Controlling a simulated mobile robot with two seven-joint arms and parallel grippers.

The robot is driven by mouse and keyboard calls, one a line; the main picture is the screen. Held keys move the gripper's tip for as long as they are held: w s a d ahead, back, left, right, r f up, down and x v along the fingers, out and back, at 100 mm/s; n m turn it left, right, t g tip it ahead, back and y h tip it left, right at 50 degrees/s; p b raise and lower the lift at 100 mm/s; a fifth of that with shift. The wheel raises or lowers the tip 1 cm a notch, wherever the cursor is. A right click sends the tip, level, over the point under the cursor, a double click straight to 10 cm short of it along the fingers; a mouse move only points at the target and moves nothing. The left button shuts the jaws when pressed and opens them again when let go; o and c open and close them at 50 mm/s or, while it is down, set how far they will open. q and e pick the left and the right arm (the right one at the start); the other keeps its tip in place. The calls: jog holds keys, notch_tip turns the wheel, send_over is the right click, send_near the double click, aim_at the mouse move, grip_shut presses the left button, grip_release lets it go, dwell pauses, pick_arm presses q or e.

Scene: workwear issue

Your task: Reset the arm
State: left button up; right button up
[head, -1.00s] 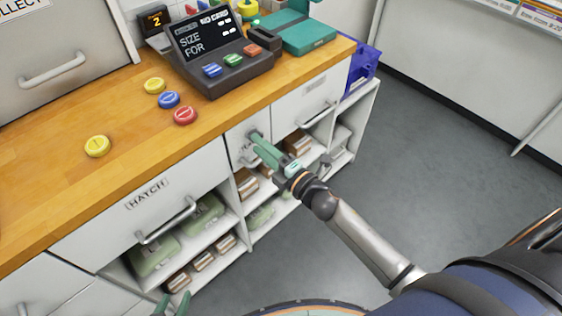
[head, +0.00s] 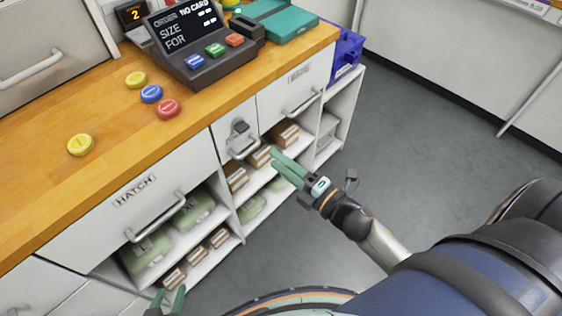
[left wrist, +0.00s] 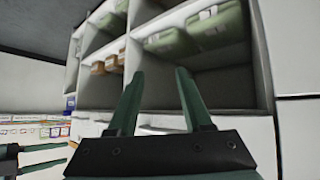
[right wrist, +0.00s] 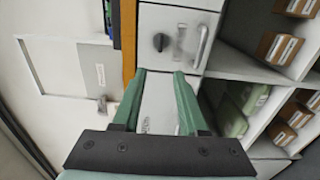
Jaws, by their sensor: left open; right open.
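My right gripper (head: 275,160) is open and empty. It hangs in front of the shelves, apart from the small drawer front (head: 226,126), which has a dark knob (head: 238,127) and a bar handle (head: 243,150). In the right wrist view, both green fingers (right wrist: 160,73) stand apart with nothing between them, and the knob (right wrist: 160,41) and handle (right wrist: 200,46) show beyond. My left gripper (head: 171,291) is at the bottom edge of the head view, open and empty. The left wrist view shows its spread fingers (left wrist: 159,73) before the shelves.
The wooden counter (head: 100,190) carries a card terminal (head: 195,45) and several coloured buttons. The HATCH drawer (head: 130,205) has a protruding handle. Open shelves hold green packs (head: 150,250) and brown boxes (head: 285,133). The grey floor (head: 420,130) to the right is clear.

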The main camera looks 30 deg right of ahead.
jog(key=s+a+f+m+g+h+p, duration=0.1)
jog(key=s+f+m+g+h+p, duration=0.1)
jog(key=s+m, duration=0.4)
jog(key=s+a+f+m+g+h+p, duration=0.1)
jog(key=s+f+m+g+p, duration=0.4)
jog(key=m, duration=0.9)
jog(key=shift+s+f+g+h+p, duration=0.35)
jog(key=shift+s+f+p, duration=0.2)
jog(key=shift+s+p, duration=0.4)
